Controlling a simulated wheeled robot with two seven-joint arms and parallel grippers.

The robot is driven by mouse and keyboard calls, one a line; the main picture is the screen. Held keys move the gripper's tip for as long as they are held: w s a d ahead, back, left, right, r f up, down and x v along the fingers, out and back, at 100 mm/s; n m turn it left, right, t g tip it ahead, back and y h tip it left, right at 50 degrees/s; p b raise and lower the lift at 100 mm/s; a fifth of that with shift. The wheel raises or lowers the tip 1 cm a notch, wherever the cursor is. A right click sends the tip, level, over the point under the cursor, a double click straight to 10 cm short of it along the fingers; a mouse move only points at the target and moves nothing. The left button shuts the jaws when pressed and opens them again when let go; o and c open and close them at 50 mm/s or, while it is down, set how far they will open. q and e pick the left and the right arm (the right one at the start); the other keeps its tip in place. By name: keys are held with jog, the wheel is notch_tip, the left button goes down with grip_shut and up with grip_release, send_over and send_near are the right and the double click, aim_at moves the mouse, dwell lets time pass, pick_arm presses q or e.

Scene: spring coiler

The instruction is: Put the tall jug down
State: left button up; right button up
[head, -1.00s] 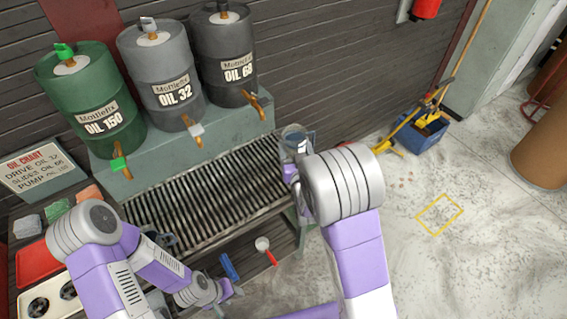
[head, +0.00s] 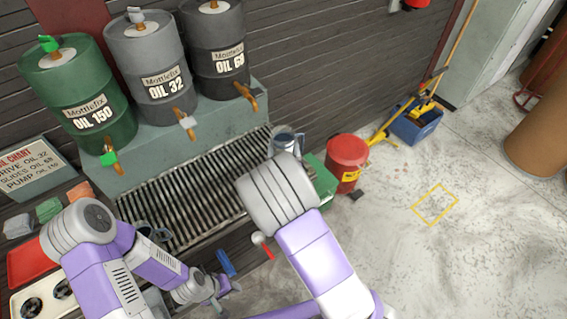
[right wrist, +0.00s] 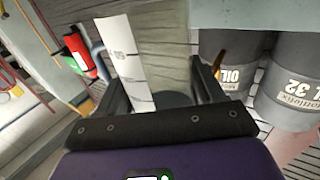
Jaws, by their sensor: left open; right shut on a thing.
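The tall jug (head: 287,138) is a grey vessel near the right end of the slatted grate (head: 190,197) in the head view. My arm covers its lower part, so I cannot tell whether it touches the grate. In the right wrist view my right gripper (right wrist: 155,76) is shut on the jug, whose greyish body (right wrist: 168,45) fills the space between the fingers. A white marked strip (right wrist: 124,58) shows there. In the head view this gripper is hidden behind my arm. My left gripper (head: 228,291) is open at the lower middle, away from the jug.
Green, grey and dark oil drums (head: 80,97) stand on the ledge behind the grate. A red can (head: 347,160) stands right of my right arm. A red-handled tool (head: 262,243) and a blue item (head: 226,262) lie near my left gripper. The right-hand floor is mostly clear.

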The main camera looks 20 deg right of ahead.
notch_tip(320, 180, down, 5)
jog(key=shift+f+b, duration=0.1)
jog(key=shift+b, duration=0.7)
jog(key=shift+f, duration=0.2)
jog(key=o, duration=1.1)
jog(key=shift+o, duration=0.2)
